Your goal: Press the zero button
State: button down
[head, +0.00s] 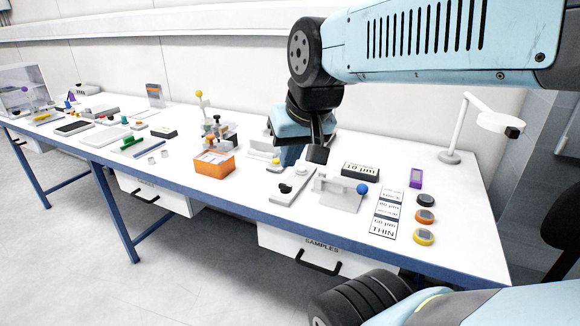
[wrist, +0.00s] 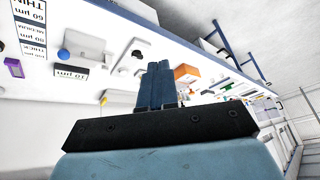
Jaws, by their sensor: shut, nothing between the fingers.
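My gripper (wrist: 158,66) shows in the wrist view with its two dark blue fingers together and nothing between them. In the head view the fingers (head: 289,156) hang over the bench, behind a low white device (head: 292,188) with a dark knob. That device also shows just beyond the fingertips in the wrist view (wrist: 128,47). No button marked zero can be read in either view. I cannot tell whether the fingers touch anything.
An orange box (head: 214,163) stands left of the gripper. Right are a white holder with a blue ball (head: 362,189), a black labelled block (head: 360,171), a printed thickness card (head: 388,212), round pucks (head: 424,216) and a white lamp (head: 451,156).

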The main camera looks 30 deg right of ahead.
jog(key=w+m+y, duration=0.2)
jog(key=w+m, duration=0.7)
jog(key=m, duration=0.1)
jog(key=m+t, duration=0.3)
jog(key=m, duration=2.8)
send_over(304, 169)
notch_tip(304, 169, down, 13)
jog(key=shift+w+r, duration=0.2)
jog(key=shift+f, duration=0.1)
jog(key=shift+f, duration=4.3)
